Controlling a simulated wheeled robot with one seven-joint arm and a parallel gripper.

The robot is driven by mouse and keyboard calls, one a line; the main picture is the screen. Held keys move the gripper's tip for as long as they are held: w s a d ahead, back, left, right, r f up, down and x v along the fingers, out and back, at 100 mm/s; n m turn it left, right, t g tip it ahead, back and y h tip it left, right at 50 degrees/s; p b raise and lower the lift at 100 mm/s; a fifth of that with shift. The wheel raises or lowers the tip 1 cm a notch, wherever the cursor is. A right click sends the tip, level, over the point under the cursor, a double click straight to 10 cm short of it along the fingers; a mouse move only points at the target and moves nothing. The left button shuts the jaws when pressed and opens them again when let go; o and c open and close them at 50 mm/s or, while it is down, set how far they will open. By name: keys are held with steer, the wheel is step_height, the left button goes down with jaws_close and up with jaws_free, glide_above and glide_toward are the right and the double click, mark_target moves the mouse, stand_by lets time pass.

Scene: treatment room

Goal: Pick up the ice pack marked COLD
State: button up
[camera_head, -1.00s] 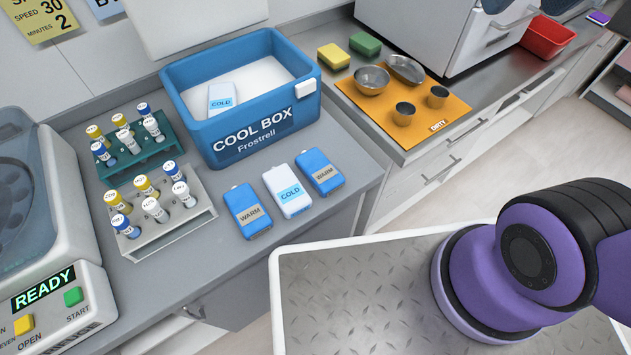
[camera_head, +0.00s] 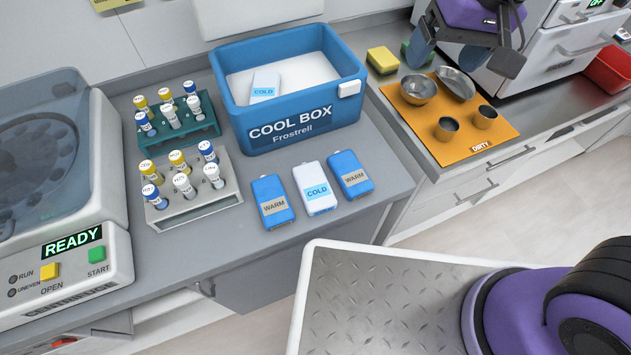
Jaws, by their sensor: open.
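A white ice pack marked COLD (camera_head: 315,186) lies on the grey counter between two blue packs marked WARM, the left one (camera_head: 273,203) and the right one (camera_head: 350,176). Another white pack marked COLD (camera_head: 264,86) is inside the blue open cool box (camera_head: 300,128), partly hidden by its front wall. My gripper (camera_head: 452,50) is open at the top right, above the bowls and the sponges. It is empty, and well to the right of and behind the packs on the counter.
Two racks of capped tubes, a green one (camera_head: 176,142) and a grey one (camera_head: 205,205), stand left of the packs. The centrifuge (camera_head: 60,200) is at far left. An orange mat (camera_head: 463,151) holds metal bowls and cups. A yellow sponge (camera_head: 382,60) lies behind it.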

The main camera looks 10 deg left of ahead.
steer(key=s+a+f+n+g+h, duration=0.1)
steer(key=s+a+f, duration=0.1)
steer(key=a+f, duration=0.85)
steer(key=n+h, duration=0.1)
steer(key=n, duration=0.1)
glide_above(314, 184)
step_height(314, 184, down, 9)
steer(key=f, duration=0.5)
steer(key=shift+s+d, duration=0.15)
steer(key=shift+s, duration=0.2)
steer(key=shift+w+f, duration=0.2)
steer(key=shift+f, duration=1.1)
steer(key=shift+w+f, duration=0.15)
steer(key=shift+f, duration=1.15)
steer(key=shift+c, duration=0.2)
steer(key=c, duration=0.7)
